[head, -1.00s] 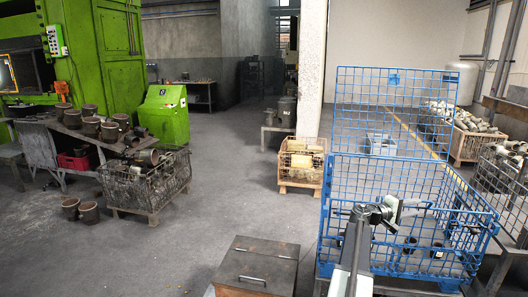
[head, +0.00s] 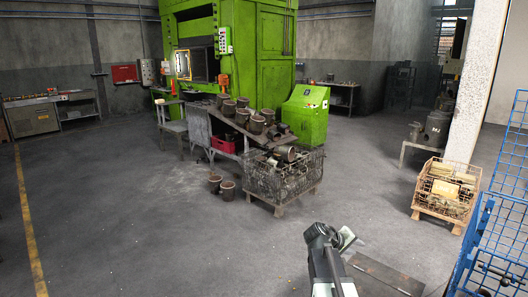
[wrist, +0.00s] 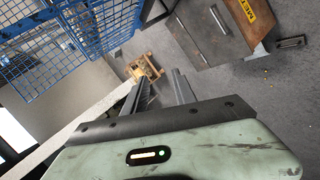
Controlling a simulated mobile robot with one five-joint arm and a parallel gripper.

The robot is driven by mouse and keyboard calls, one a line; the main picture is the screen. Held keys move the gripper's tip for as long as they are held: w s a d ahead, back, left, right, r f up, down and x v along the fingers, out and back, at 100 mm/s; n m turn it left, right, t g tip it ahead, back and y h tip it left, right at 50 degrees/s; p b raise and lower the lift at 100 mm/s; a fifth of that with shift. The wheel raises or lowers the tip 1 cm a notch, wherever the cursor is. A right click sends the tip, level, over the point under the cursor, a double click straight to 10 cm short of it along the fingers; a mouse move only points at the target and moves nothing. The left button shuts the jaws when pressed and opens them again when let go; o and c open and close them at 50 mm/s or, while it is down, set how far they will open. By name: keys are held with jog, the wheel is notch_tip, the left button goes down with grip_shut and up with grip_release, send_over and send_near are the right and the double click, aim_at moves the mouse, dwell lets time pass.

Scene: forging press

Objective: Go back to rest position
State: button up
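My gripper (head: 338,236) is at the end of my raised arm, low and right of centre in the head view, above the open floor. The head view does not show its fingers clearly. In the wrist view the two fingers of my gripper (wrist: 158,84) stand apart with nothing between them. No object is held.
A metal-lidded box (head: 385,275) is close at lower right, and the blue wire cage (head: 490,240) is at the right edge. A wire basket of parts (head: 285,180) stands before the green press (head: 270,70). The left floor is clear.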

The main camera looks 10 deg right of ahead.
jog(key=s+a+f+y+p, duration=0.1)
jog(key=s+a+f+y, duration=0.15)
jog(key=a, duration=0.85)
jog(key=s+a+f+y, duration=0.1)
jog(key=a+f+y, duration=0.2)
jog(key=a, duration=0.9)
jog(key=s+a+f+g+y, duration=0.3)
jog(key=s+a+y, duration=0.2)
jog(key=s+a, duration=0.4)
jog(key=shift+a+m, duration=0.3)
jog(key=shift+a, duration=0.3)
jog(key=shift+d+f, duration=0.1)
